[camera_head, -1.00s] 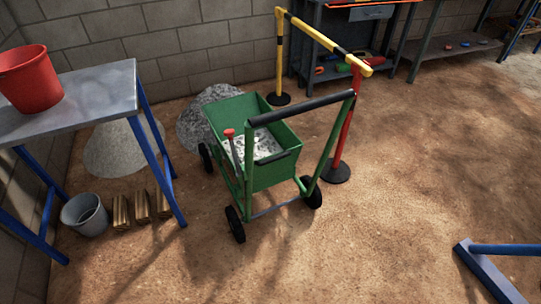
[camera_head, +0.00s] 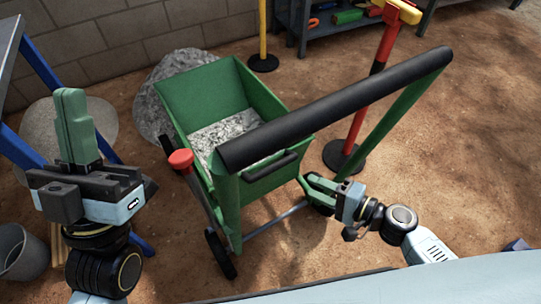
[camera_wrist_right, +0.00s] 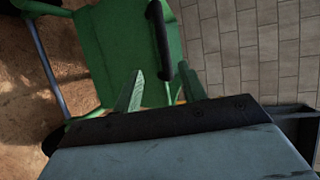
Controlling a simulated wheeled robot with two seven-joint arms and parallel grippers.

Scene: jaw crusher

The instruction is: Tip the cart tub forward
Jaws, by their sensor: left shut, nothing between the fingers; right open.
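The green cart tub (camera_head: 205,92) holds grey gravel (camera_head: 222,130) and sits upright on its wheeled frame. A black grab bar (camera_head: 271,165) is on its near wall, and a lever with a red knob (camera_head: 181,159) stands at its left. The thick black push handle (camera_head: 340,108) crosses above. My left gripper (camera_head: 70,98) is shut and empty, left of the cart, pointing up. My right gripper (camera_head: 308,186) is open, right of the grab bar and below the push handle. In the right wrist view, the grab bar (camera_wrist_right: 158,38) lies ahead of my right fingers (camera_wrist_right: 161,80), apparently apart from them.
A red post (camera_head: 362,110) on a black base stands right of the cart. A blue-legged table (camera_head: 38,60) and a grey bucket (camera_head: 22,252) are at the left. Gravel piles (camera_head: 150,95) lie behind the cart. The dirt floor at the right (camera_head: 460,160) is open.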

